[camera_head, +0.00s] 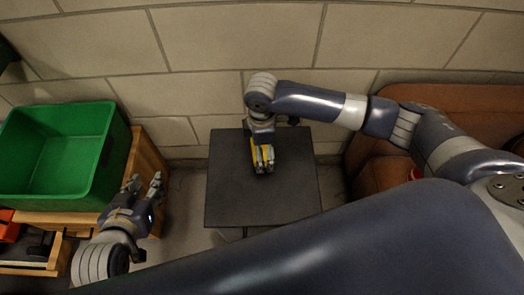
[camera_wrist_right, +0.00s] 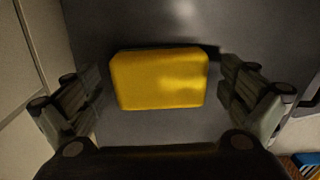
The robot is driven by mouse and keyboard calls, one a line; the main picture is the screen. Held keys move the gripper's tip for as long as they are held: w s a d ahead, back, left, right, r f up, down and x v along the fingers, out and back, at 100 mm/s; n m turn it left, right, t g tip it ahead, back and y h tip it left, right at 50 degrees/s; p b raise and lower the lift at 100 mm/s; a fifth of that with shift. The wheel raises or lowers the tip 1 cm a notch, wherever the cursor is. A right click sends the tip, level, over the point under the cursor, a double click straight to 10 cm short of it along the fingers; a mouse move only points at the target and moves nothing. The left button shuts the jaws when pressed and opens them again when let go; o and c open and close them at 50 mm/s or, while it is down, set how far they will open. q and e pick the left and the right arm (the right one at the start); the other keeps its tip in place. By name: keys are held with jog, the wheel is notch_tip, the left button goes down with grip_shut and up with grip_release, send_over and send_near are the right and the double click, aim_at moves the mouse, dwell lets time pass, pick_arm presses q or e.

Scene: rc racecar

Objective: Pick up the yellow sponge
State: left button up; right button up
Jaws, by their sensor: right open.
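The yellow sponge (camera_wrist_right: 158,78) lies flat on the dark table (camera_head: 235,205). In the right wrist view it sits between the open fingers of my right gripper (camera_wrist_right: 162,98), with a gap on each side. In the head view my right gripper (camera_head: 263,160) reaches down over the sponge (camera_head: 256,146) and hides most of it. My left gripper (camera_head: 145,184) is at the left, fingers apart and empty, away from the table, beside the green bin.
A green bin (camera_head: 112,150) stands on a wooden cabinet (camera_head: 147,165) at the left, with an open drawer below it. A brown armchair (camera_head: 365,130) is at the right. A block wall is behind. The table's front is clear.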

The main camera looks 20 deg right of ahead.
jog(key=c, duration=1)
jog(key=shift+o, duration=0.2)
pick_arm(q)
jog(key=shift+s, duration=0.1)
pick_arm(e)
jog(key=shift+r, duration=0.1)
